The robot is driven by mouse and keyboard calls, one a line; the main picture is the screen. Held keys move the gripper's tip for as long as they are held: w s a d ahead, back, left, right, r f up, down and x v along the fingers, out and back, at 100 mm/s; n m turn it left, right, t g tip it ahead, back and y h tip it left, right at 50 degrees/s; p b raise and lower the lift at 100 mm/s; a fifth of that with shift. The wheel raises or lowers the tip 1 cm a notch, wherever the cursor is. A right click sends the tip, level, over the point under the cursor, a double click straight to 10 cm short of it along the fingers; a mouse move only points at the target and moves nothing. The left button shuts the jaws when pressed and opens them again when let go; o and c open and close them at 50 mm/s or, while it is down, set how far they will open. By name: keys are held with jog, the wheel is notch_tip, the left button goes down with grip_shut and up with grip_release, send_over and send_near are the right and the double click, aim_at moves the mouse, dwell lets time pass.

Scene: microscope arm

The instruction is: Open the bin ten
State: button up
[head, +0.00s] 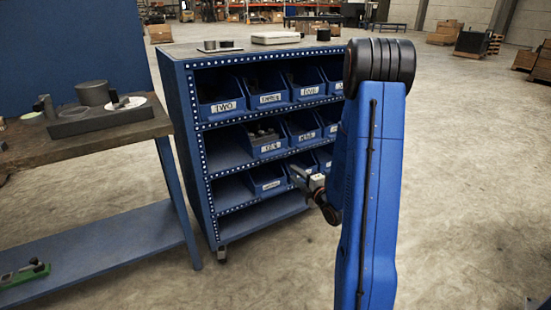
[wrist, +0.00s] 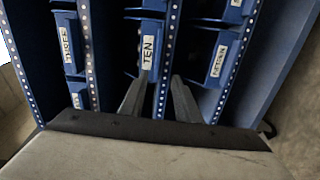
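Bin ten (head: 268,148) is a blue open-front bin with a white label, in the middle row of the blue shelf unit, with dark items inside. In the wrist view its TEN label (wrist: 147,45) shows sideways, just beyond and slightly left of my fingertips. My gripper (wrist: 160,78) has its two dark fingers apart with nothing between them. In the head view my gripper (head: 297,172) is in front of the shelf, lower and to the right of bin ten's label. Contact with the bin cannot be told.
Bin three (wrist: 68,45) and a lower-row bin (wrist: 220,60) flank bin ten in the wrist view. The shelf unit (head: 215,175) has empty slots left of bin ten. A workbench (head: 90,145) stands at the left. Open floor (head: 460,170) lies to the right.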

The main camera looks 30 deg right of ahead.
aim_at(275, 156)
jog(key=shift+t, duration=0.3)
jog(key=w, duration=1.7)
jog(key=shift+f, duration=0.25)
grip_shut()
